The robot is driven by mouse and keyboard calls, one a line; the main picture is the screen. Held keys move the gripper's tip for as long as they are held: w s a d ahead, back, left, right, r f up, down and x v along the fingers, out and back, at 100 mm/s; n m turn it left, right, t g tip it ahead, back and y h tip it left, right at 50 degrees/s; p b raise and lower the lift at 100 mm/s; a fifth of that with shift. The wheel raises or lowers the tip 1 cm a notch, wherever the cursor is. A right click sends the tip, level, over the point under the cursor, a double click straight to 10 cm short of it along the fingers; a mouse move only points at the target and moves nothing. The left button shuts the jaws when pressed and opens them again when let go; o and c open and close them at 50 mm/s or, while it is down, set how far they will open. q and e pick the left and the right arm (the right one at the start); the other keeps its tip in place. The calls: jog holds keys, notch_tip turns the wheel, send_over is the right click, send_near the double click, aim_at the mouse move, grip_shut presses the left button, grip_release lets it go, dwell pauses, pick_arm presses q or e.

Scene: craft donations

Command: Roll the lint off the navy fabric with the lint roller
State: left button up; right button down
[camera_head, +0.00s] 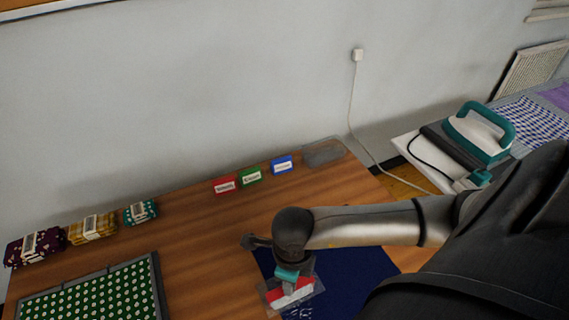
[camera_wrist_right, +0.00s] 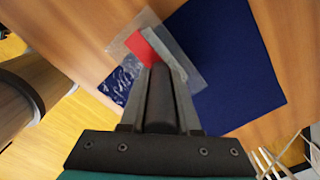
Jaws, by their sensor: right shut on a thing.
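The navy fabric (camera_head: 352,275) lies flat on the wooden table, partly hidden by my right arm. It also shows in the right wrist view (camera_wrist_right: 237,75). A speckled whitish patch of lint (camera_wrist_right: 122,84) shows on its edge there, and near the bottom of the head view (camera_head: 298,313). My right gripper (camera_wrist_right: 162,75) is shut on the lint roller, whose dark handle (camera_wrist_right: 161,105) runs between the fingers. A red and pale grey part (camera_wrist_right: 148,47) is at the fingertips, over a clear sheet-like piece (camera_wrist_right: 122,42). I cannot tell whether the roller touches the fabric. My left gripper is out of view.
Red (camera_head: 225,184), green (camera_head: 251,175) and blue (camera_head: 282,165) label cards stand at the table's back. Folded fabric bundles (camera_head: 92,227) lie at the left, near a dark-framed tray (camera_head: 155,275) with green dotted fabric. An iron (camera_head: 478,135) stands on a separate surface at right.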

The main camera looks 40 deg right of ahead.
jog(key=s+a+p, duration=0.1)
jog(key=s, duration=0.2)
jog(key=s+p, duration=0.1)
jog(key=s, duration=0.3)
jog(key=s+a+p, duration=0.1)
jog(key=s, duration=0.3)
jog(key=shift+a, duration=0.35)
jog(key=b, duration=0.1)
jog(key=s+b, duration=0.2)
jog(key=shift+s+a+f, duration=0.1)
jog(key=shift+a+f, duration=0.15)
jog(key=shift+s+r+b, duration=0.15)
jog(key=shift+s+b, duration=0.15)
jog(key=shift+b, duration=0.2)
jog(key=shift+r, duration=0.1)
notch_tip(320, 180, up, 14)
jog(key=p, duration=1.4)
